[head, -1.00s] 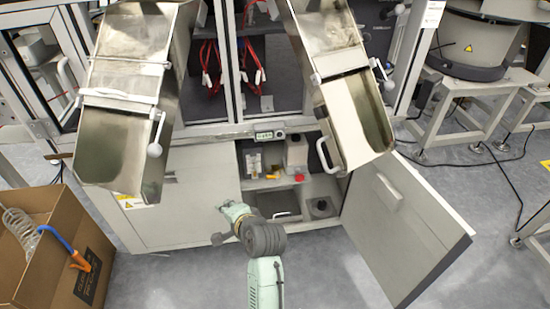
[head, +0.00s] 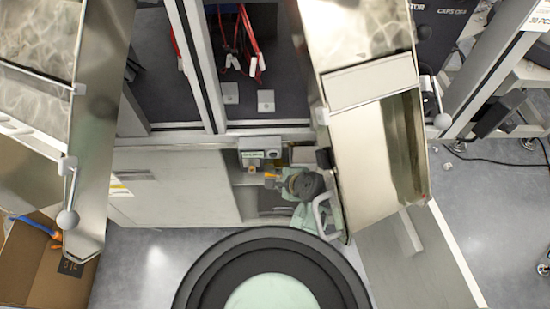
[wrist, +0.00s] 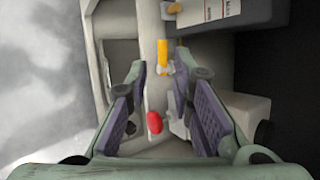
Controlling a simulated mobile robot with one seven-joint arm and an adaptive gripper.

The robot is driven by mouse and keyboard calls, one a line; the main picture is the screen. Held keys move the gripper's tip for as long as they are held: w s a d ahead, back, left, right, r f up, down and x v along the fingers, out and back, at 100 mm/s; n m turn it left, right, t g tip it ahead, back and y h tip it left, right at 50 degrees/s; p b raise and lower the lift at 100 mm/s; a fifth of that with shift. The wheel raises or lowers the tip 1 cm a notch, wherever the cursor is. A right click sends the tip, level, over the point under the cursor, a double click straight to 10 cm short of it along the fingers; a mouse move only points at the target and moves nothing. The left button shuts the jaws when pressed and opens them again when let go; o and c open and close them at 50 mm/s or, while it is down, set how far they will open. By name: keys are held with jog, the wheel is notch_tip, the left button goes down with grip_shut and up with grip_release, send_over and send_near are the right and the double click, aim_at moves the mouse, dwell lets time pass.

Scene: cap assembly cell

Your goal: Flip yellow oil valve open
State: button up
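In the wrist view, a yellow valve handle (wrist: 162,52) stands out on a pale fitting, straight ahead between the fingertips. My gripper (wrist: 160,66) is open, one finger on each side of the handle's line, with no contact that I can make out. In the head view, my gripper (head: 272,179) reaches into the open lower cabinet (head: 240,178). The arm and the right chute hide much of the inside there, and I cannot make out the valve clearly.
A red knob (wrist: 154,122) sits low between the fingers in the wrist view. A metal chute (head: 370,150) with a handle overhangs the cabinet. The open door (head: 415,262) stands at the right.

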aim_at(267, 175)
jog(key=x, duration=1.1)
jog(key=shift+w+d+r, duration=0.1)
jog(key=shift+w, duration=0.05)
jog(key=shift+c, duration=0.2)
grip_shut()
